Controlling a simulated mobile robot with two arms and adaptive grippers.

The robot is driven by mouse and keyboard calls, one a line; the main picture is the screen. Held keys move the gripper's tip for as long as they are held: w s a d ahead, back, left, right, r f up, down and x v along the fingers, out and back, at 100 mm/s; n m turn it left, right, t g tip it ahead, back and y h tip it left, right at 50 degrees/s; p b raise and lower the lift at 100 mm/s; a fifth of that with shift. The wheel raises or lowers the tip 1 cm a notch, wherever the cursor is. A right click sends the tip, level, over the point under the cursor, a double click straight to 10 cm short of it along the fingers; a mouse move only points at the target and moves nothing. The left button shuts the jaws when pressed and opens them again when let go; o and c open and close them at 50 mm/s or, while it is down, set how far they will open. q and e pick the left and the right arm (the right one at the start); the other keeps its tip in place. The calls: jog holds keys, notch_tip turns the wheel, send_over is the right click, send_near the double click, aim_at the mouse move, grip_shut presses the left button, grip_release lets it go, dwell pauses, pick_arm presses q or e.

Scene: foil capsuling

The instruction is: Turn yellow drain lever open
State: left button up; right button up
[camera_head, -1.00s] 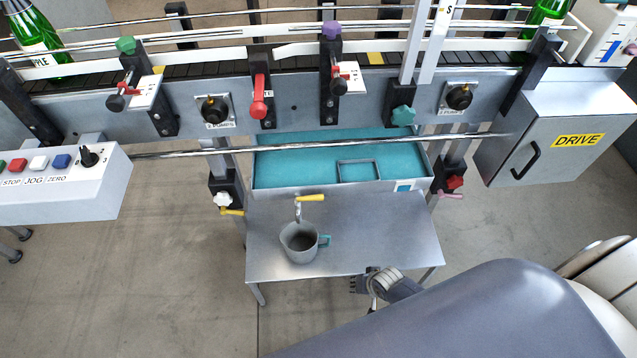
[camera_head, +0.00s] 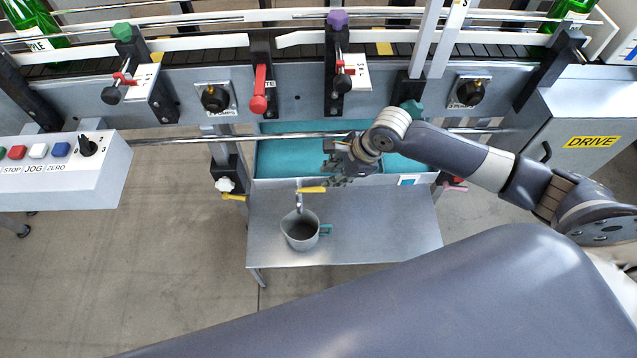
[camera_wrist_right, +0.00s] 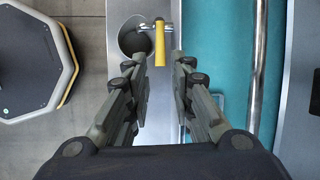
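The yellow drain lever (camera_head: 312,189) sits on a small metal tap at the front of the teal tray, pointing right. It also shows in the right wrist view (camera_wrist_right: 160,44), beyond the fingertips and roughly in line with the gap between them. A grey jug (camera_head: 300,232) with a teal handle stands under the tap; part of it shows in the wrist view (camera_wrist_right: 134,38). My right gripper (camera_head: 338,172) is over the tray's front part, right of and above the lever in the picture. Its fingers (camera_wrist_right: 158,66) are open with nothing between them. My left gripper is out of view.
The jug stands on a metal shelf (camera_head: 400,225). The teal tray (camera_head: 285,160) lies behind, below a metal rail (camera_head: 280,136). Another yellow lever (camera_head: 235,197) is at left and a pink one (camera_head: 455,188) at right. A grey drive box (camera_head: 565,125) stands right.

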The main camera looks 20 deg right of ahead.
aim_at(316, 189)
jog(key=shift+m, duration=0.4)
jog(key=b+x, duration=0.1)
jog(key=x, duration=0.9)
jog(key=shift+f, duration=0.1)
grip_shut()
